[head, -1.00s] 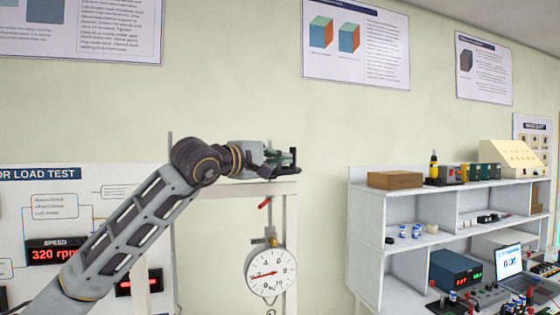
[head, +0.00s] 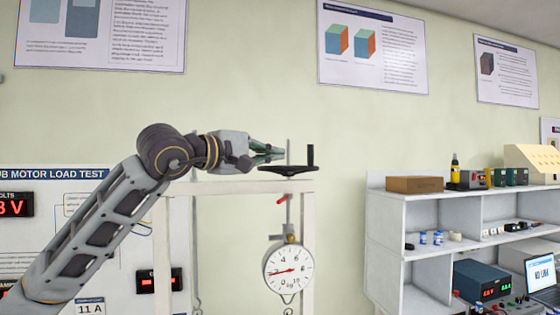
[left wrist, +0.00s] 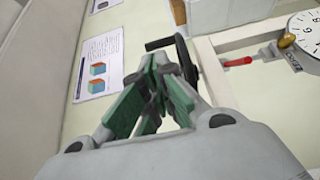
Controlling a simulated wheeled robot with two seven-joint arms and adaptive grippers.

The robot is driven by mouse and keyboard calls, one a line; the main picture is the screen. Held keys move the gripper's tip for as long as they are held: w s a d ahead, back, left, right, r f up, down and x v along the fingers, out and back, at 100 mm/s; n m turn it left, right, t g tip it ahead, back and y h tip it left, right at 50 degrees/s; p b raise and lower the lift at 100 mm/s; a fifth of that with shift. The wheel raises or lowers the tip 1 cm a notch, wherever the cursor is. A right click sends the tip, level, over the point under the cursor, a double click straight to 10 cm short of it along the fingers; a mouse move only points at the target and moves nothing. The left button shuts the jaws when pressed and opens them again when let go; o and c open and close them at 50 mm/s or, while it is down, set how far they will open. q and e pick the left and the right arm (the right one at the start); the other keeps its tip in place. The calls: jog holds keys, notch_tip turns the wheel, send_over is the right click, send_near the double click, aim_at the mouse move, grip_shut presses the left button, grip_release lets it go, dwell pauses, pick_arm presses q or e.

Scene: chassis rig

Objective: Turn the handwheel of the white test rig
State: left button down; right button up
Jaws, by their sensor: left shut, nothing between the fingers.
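The white test rig's frame (head: 238,188) stands in the middle of the head view. Its black handwheel (head: 287,170) lies flat above the top bar, with an upright handle (head: 310,157) on its right side. My left gripper (head: 281,150) is shut and empty beside the wheel's left part, near its rim. I cannot tell whether it touches the wheel. In the left wrist view, the shut fingers (left wrist: 157,82) sit close to the dark handwheel (left wrist: 186,62), whose handle points left. The fingers hide part of the wheel. My right gripper is not in view.
A round dial scale (head: 289,268) hangs in the frame below a red pointer (head: 282,199). A load-test panel (head: 62,187) is behind my left arm. A white shelf (head: 410,225) with instruments stands at the right. Posters hang on the wall.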

pick_arm(q)
jog(key=v, duration=0.2)
jog(key=shift+s+a+b, duration=0.15)
jog(key=shift+s+b, duration=0.15)
jog(key=shift+s, duration=0.1)
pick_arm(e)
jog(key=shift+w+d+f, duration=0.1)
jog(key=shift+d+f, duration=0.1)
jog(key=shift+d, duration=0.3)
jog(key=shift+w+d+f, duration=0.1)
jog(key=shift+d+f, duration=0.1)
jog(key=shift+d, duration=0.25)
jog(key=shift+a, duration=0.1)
